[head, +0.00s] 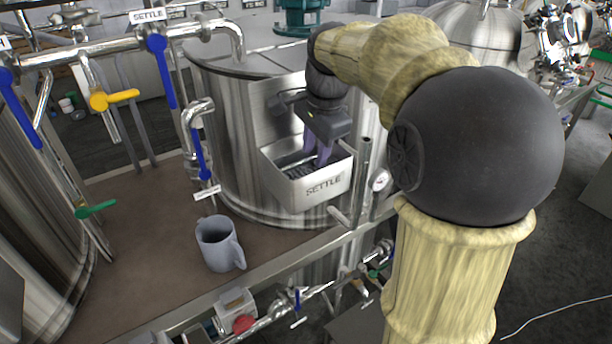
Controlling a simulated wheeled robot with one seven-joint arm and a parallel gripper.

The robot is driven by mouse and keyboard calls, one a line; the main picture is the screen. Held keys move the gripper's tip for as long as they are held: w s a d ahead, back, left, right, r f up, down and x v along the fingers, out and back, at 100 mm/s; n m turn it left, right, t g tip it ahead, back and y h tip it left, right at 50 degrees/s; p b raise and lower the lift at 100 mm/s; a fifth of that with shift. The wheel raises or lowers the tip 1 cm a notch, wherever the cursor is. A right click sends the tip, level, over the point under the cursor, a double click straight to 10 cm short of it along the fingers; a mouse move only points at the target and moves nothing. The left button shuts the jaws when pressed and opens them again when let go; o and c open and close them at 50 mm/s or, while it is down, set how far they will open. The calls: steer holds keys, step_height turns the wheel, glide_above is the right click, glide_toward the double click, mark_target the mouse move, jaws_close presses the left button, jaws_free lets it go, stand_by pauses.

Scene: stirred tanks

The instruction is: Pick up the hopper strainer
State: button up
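The hopper (327,187) is a steel box marked SETTLE on the front of the large steel tank. A dark ribbed piece, which looks like the hopper strainer (297,171), lies inside it, partly hidden by the front wall and my gripper. My gripper (318,161) points down into the hopper from above, its purple fingers over or at the strainer. A small gap shows between the fingers. Whether they touch or grip the strainer cannot be seen at this size.
A grey mug (217,245) stands on the brown deck left of the hopper. Pipes with a blue-handled valve (200,155) rise beside the tank. A gauge (380,180) and vertical pipe stand close to the hopper's right. Brown deck is free around the mug.

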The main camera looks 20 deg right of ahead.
mark_target(312, 164)
steer(key=f, duration=0.3)
steer(key=f+p, duration=0.1)
steer(key=shift+w+a+f, duration=0.2)
steer(key=shift+w, duration=0.2)
jaws_close()
